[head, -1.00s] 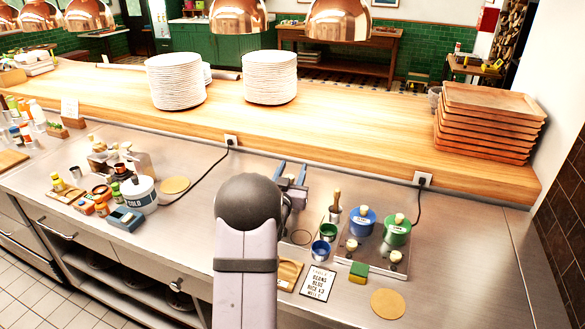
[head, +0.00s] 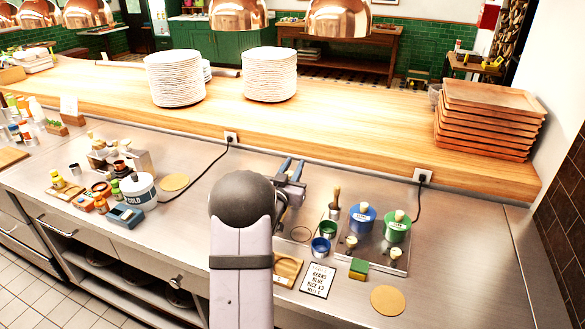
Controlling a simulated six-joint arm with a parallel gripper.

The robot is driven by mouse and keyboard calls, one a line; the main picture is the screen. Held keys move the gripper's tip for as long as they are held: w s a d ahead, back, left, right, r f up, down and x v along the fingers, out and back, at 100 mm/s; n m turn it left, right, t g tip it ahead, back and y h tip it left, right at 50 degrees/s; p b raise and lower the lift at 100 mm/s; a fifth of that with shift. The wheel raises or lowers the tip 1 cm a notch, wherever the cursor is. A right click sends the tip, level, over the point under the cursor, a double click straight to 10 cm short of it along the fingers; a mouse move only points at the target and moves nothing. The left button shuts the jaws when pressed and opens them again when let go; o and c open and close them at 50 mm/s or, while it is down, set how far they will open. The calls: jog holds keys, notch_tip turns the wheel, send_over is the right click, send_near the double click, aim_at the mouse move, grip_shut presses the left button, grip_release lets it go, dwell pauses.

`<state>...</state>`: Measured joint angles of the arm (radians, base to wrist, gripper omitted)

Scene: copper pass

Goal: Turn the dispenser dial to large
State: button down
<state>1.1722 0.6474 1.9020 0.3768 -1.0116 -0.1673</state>
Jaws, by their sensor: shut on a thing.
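My gripper (head: 291,169) is over the steel counter, a little right of the middle, with its two blue-grey jaw parts pointing toward the wooden ledge. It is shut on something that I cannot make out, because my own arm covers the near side. I cannot pick out the dispenser, its dial or any size marking. They may be behind my arm.
Right of my gripper are a blue pot (head: 362,219) and a green pot (head: 397,228), with small cups and a brush nearby. A printed card (head: 318,280) lies in front. At left stand a white tub (head: 140,190) and several jars. Stacked plates (head: 270,75) stand on the ledge.

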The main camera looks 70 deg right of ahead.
jog(key=m+g, duration=0.1)
jog(key=g, duration=0.1)
jog(key=s+m+g, duration=0.1)
jog(key=m+g, duration=0.1)
jog(key=g, duration=0.1)
jog(key=shift+g, duration=0.3)
jog(key=m+g+y, duration=0.2)
jog(key=g, duration=0.1)
jog(key=s+a+m+g+y, duration=0.1)
jog(key=m+g+y, duration=0.1)
jog(key=m+g, duration=0.1)
jog(key=s+m+g+y+b, duration=0.1)
jog(key=m+g+y, duration=0.2)
jog(key=g, duration=0.1)
jog(key=shift+s+a, duration=0.2)
jog(key=shift+a, duration=0.1)
jog(key=shift+s+a+r+m+g+y, duration=0.1)
jog(key=shift+a+m+g+y, duration=0.05)
jog(key=shift+m+g+y, duration=0.65)
jog(key=c, duration=1.5)
grip_release()
jog(key=shift+w+a+b, duration=0.25)
jog(key=shift+w+b, duration=0.15)
jog(key=shift+b, duration=0.1)
jog(key=shift+b+v, duration=0.7)
jog(key=shift+v, duration=2.45)
